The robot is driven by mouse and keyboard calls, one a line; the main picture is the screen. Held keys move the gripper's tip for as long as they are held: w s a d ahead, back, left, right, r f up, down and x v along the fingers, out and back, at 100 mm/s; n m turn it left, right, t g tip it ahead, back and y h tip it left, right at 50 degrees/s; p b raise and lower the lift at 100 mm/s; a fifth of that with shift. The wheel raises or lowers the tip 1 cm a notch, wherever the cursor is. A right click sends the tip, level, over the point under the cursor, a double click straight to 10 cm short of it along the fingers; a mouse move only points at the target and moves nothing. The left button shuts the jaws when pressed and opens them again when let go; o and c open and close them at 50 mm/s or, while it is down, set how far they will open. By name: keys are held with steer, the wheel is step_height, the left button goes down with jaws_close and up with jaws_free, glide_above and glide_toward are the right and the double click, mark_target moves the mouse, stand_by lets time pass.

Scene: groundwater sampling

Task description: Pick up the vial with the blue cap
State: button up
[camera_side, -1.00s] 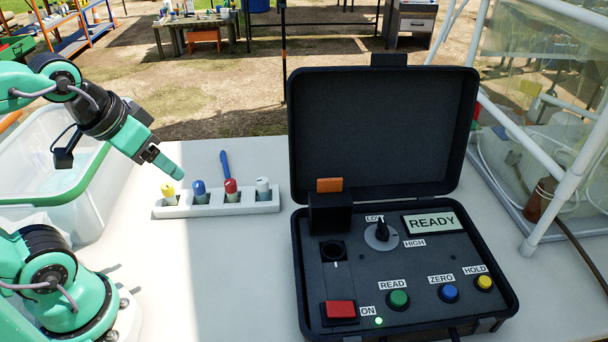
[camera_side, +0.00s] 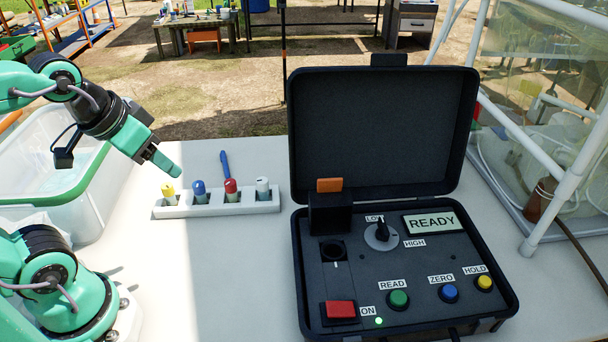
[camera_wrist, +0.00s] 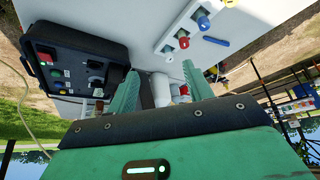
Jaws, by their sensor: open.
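The vial with the blue cap (camera_side: 199,187) stands upright in a white rack (camera_side: 247,208), second from the left in the side view. Its blue cap also shows near the top of the wrist view (camera_wrist: 203,22). My gripper (camera_side: 174,170) is empty and hangs above the rack's left end, up and to the left of the blue cap and apart from it. In the wrist view my two fingers (camera_wrist: 159,72) are spread, with no vial between them.
Vials with yellow (camera_side: 168,189), red (camera_side: 231,185) and white (camera_side: 263,184) caps share the rack. A blue pen (camera_side: 225,163) lies behind it. An open black case (camera_side: 310,275) stands to the right. A clear bin (camera_side: 35,225) is at the left. The table in front of the rack is clear.

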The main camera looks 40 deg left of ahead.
steer(key=n+g, duration=0.5)
steer(key=n, duration=0.1)
glide_above(198, 183)
steer(key=f, duration=1.3)
steer(key=shift+s+d+f, duration=0.1)
steer(key=shift+s+d, duration=0.1)
steer(key=shift+d, duration=0.2)
steer(key=shift+w+a+f+g, duration=0.1)
steer(key=shift+a+f+g, duration=0.2)
steer(key=shift+f, duration=4)
steer(key=shift+c, duration=0.4)
steer(key=c, duration=1)
